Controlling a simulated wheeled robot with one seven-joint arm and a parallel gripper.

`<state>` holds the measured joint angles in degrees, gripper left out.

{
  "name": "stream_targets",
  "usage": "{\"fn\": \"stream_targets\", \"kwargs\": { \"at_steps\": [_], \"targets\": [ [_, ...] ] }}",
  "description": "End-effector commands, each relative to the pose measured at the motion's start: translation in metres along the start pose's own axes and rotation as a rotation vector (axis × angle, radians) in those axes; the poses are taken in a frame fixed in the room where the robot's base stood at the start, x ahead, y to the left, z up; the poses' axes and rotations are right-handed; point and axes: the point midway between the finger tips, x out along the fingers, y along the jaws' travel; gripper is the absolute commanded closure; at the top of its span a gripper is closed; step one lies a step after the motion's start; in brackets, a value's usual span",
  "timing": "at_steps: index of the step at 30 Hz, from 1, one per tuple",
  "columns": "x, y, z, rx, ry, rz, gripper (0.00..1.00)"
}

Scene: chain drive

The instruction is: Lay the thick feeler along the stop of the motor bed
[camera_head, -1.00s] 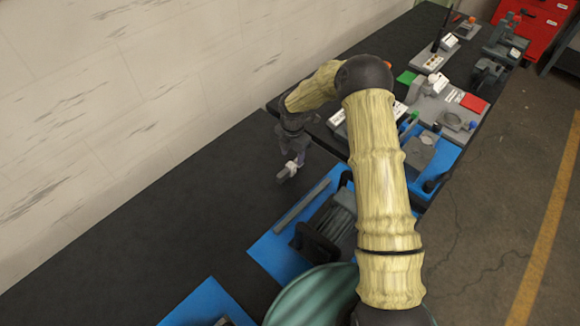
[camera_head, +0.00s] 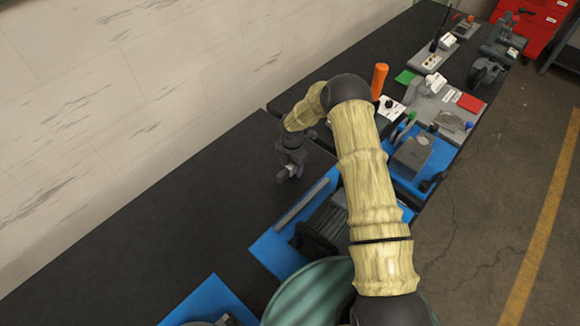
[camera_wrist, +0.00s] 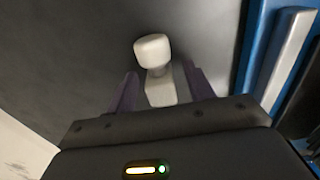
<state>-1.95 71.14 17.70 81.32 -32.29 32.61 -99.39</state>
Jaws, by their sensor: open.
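My gripper (camera_head: 288,175) is open and low over the black bench top, left of the blue motor bed (camera_head: 268,250). In the wrist view, a small white piece with a rounded head (camera_wrist: 153,48) lies between the two purple fingers of my gripper (camera_wrist: 162,78). It looks apart from both fingers. I cannot tell for sure that it is the thick feeler; its lower end is hidden by my gripper. A long light grey bar (camera_head: 302,203), seemingly the stop, runs along the motor bed; it also shows in the wrist view (camera_wrist: 286,62).
A dark ribbed motor (camera_head: 328,220) stands on the motor bed, partly behind my arm. Another blue plate (camera_head: 205,300) lies at the front. An orange cylinder (camera_head: 379,80) stands farther back. The bench left of the motor bed is clear up to the wall (camera_head: 120,110).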

Motion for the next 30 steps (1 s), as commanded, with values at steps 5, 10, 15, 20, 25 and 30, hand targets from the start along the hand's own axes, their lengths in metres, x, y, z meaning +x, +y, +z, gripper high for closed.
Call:
{"fn": "stream_targets", "kwargs": {
  "at_steps": [5, 10, 15, 20, 25, 30],
  "targets": [
    [0.0018, 0.0003, 0.0002, 0.000, -0.001, 0.001, 0.47],
    [0.0016, 0.0001, 0.0001, 0.000, 0.000, 0.000, 0.47],
    [0.0015, 0.0000, 0.0002, 0.000, 0.000, 0.000, 0.47],
    [0.0014, 0.0000, 0.0002, 0.001, 0.000, 0.000, 0.71],
    [0.0014, 0.0000, 0.0002, 0.001, 0.000, 0.000, 1.00],
    [0.0008, 0.0004, 0.0004, 0.001, -0.001, 0.001, 1.00]
  ]
}}
